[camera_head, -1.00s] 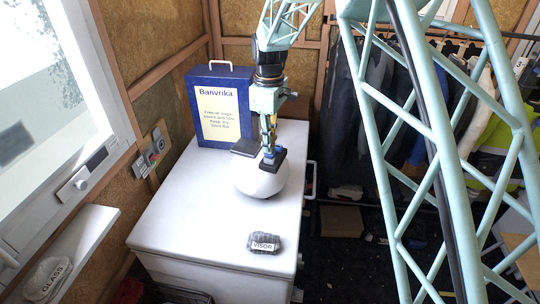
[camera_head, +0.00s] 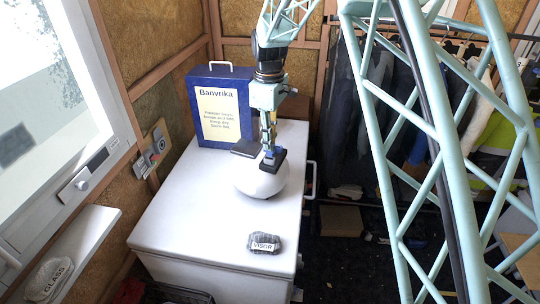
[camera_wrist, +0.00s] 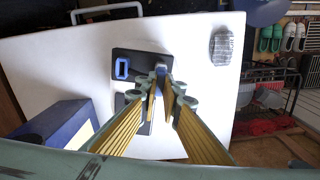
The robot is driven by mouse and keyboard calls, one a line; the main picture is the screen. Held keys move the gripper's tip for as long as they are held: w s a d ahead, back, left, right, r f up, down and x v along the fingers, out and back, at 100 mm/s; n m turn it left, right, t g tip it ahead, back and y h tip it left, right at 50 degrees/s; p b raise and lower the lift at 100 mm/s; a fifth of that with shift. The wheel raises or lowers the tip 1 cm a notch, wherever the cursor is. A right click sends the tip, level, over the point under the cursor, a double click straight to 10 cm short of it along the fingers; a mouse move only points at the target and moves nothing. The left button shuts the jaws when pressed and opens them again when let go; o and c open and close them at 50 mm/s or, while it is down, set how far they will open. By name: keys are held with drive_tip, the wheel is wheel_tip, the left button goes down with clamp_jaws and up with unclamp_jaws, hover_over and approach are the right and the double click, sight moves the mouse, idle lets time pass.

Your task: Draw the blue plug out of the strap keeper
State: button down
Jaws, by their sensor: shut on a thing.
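My gripper (camera_head: 269,150) points down over a rounded white shell (camera_head: 262,182) on the white chest. In the wrist view its yellow fingers close together at the tips (camera_wrist: 161,76). They are shut on a small blue plug (camera_wrist: 160,68), of which only a little shows. The plug is at the black strap keeper (camera_wrist: 144,62), beside a blue-rimmed slot (camera_wrist: 122,68). In the head view the keeper (camera_head: 275,163) is a dark piece on the shell. The fingers hide the join, so I cannot tell how deep the plug sits.
A blue box marked Banvrika (camera_head: 219,108) stands behind on the white chest (camera_head: 200,225). A grey lump labelled VISOR (camera_head: 264,243) lies near the front edge. The chest's front left is clear. Hanging clothes (camera_head: 390,120) are at the right, a window at the left.

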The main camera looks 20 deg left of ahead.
drive_tip(key=shift+r+p, duration=0.3)
drive_tip(key=shift+r, duration=0.4)
drive_tip(key=shift+d, duration=0.1)
